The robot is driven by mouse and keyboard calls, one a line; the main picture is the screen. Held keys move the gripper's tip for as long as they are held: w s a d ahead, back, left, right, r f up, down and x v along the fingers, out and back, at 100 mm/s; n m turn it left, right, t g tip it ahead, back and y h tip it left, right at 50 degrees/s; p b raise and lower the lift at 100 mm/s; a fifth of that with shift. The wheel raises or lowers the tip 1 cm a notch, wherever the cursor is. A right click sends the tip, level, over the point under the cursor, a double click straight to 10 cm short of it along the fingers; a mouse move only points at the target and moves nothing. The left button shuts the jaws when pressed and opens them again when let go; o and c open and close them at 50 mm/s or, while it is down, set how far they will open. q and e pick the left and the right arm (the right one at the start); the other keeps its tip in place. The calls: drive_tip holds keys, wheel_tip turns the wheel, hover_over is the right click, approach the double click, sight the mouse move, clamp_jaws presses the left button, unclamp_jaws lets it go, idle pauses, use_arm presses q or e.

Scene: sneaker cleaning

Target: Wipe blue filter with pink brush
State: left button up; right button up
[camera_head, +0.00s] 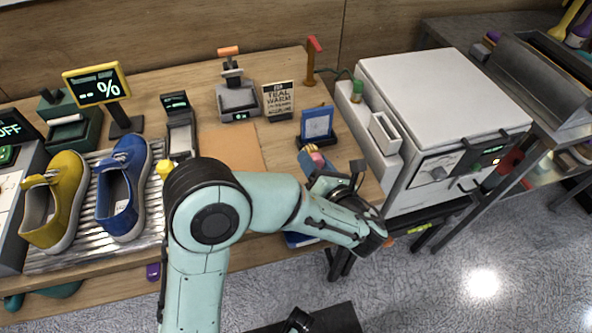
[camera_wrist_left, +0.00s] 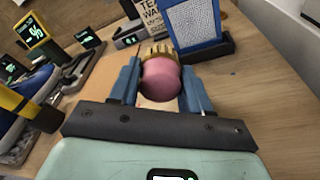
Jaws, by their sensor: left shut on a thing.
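The blue filter (camera_head: 317,123) stands upright in a dark holder near the right end of the wooden table. It has a blue frame and a pale mesh face, and its near side also shows in the left wrist view (camera_wrist_left: 193,20). My left gripper (camera_head: 311,166) is shut on the pink brush (camera_head: 315,156), just in front of the filter. In the left wrist view the brush's rounded pink body (camera_wrist_left: 161,80) sits between the blue fingers, with tan bristles pointing away. The bristles are close to the filter's lower left; I cannot tell whether they touch. My right gripper is not in view.
A "TEAL WARM" sign (camera_head: 278,99) stands left of the filter, beside a grey device (camera_head: 237,99). A yellow shoe (camera_head: 54,203) and a blue shoe (camera_head: 123,188) sit on a ribbed rack at left. A white machine (camera_head: 440,90) stands right. A tan sheet (camera_head: 228,146) lies mid-table.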

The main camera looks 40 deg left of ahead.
sight(312, 146)
use_arm(q)
drive_tip(key=shift+w+d+f+m+t, duration=0.2)
drive_tip(key=shift+d+m+t, duration=0.1)
drive_tip(key=shift+d+t, duration=0.3)
drive_tip(key=shift+r+b+x, duration=0.2)
drive_tip(key=shift+b+x, duration=0.4)
drive_tip(key=shift+x, duration=0.85)
drive_tip(key=shift+r+b+x, duration=0.15)
drive_tip(key=shift+b+x, duration=0.4)
drive_tip(key=shift+x, duration=0.9)
drive_tip(key=shift+w, duration=0.25)
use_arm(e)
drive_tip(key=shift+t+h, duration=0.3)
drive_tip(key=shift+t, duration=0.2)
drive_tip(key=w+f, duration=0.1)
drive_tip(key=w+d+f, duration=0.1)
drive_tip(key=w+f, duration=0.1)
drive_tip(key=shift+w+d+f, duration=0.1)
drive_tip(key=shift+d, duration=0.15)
use_arm(q)
drive_tip(key=shift+p+x, duration=0.3)
drive_tip(key=shift+x, duration=0.55)
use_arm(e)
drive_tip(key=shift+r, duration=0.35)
use_arm(q)
drive_tip(key=shift+w+r, duration=0.1)
